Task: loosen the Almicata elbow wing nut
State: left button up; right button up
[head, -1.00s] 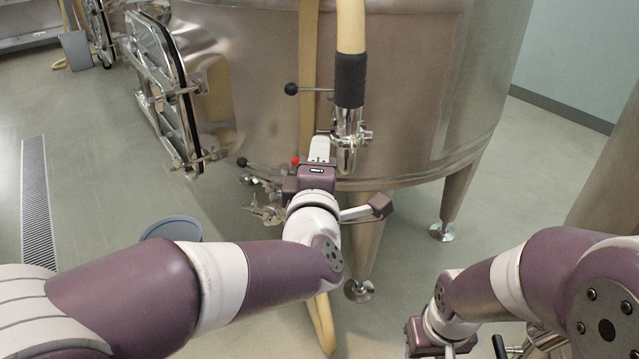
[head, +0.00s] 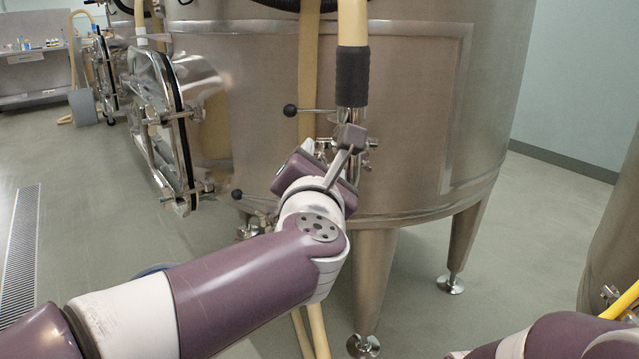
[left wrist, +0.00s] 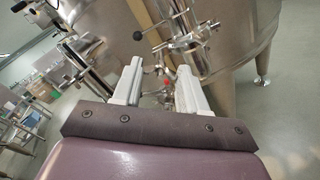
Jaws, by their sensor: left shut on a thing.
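The steel elbow (head: 352,121) hangs below the dark sleeve of a cream hose in front of the vat. Its clamp parts (head: 371,150) show just right of my left wrist in the head view. My left gripper (left wrist: 160,80) is at this fitting, with its white fingers apart and shut on a small part there, which I take to be the elbow wing nut. The nut itself is too small and too covered to make out.
The steel vat (head: 410,95) fills the middle, on legs (head: 374,265). A black-knobbed lever (head: 290,110) sticks out left of the hose (head: 352,25), and another knob (head: 237,195) sits lower. An open round hatch door (head: 160,115) stands at left.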

pick_arm(q)
jog(key=m+b, duration=2.2)
jog(key=m, duration=1.1)
jog(key=shift+w+r, duration=0.1)
dwell(0.4)
